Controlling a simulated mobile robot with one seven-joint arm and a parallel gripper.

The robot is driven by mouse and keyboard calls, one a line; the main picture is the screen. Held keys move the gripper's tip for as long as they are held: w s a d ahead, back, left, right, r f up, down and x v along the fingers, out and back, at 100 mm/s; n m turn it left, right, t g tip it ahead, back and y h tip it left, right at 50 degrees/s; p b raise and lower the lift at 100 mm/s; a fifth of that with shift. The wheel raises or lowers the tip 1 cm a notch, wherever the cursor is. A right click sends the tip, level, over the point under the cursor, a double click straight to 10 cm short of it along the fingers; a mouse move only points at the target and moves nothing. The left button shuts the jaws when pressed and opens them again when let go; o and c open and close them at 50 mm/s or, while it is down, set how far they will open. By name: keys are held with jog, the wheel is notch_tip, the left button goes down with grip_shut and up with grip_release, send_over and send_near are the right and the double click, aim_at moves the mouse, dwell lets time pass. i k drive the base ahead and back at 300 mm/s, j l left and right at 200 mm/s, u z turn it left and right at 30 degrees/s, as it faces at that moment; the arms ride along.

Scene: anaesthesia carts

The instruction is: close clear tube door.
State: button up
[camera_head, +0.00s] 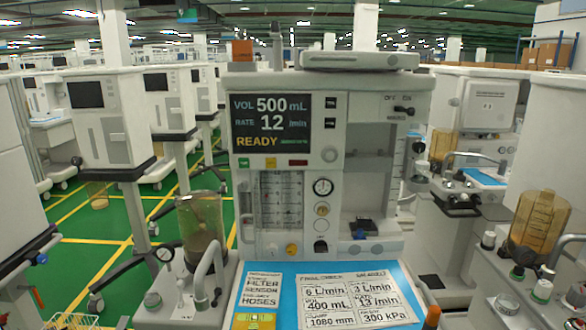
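An anaesthesia cart stands in front of me, with a bank of clear flow tubes (281,205) on its front, below the screen and left of the round gauge. A narrow pale upright strip (246,208) stands along the left side of the tubes. It may be the edge of the clear tube door, but I cannot tell for sure. The clear door panel itself is hard to make out, and I cannot tell how far open it is. My gripper is not in view.
The screen (271,124) reads READY. A blue work surface (287,272) with printed cards juts toward me below the tubes. A clear canister (203,222) and a curved grey pipe (208,268) stand at its left. Other carts crowd both sides; green floor shows at left.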

aim_at(258, 211)
jog(key=j+z, duration=0.15)
jog(key=j, duration=0.3)
jog(key=k+j+z, duration=0.1)
jog(key=j, duration=0.3)
jog(key=k+j+z, duration=0.15)
jog(key=j, duration=0.3)
jog(key=k+j+z, duration=0.1)
jog(key=j, duration=0.3)
jog(key=i+j+u, duration=0.2)
jog(key=i+u, duration=0.25)
jog(key=i, duration=0.2)
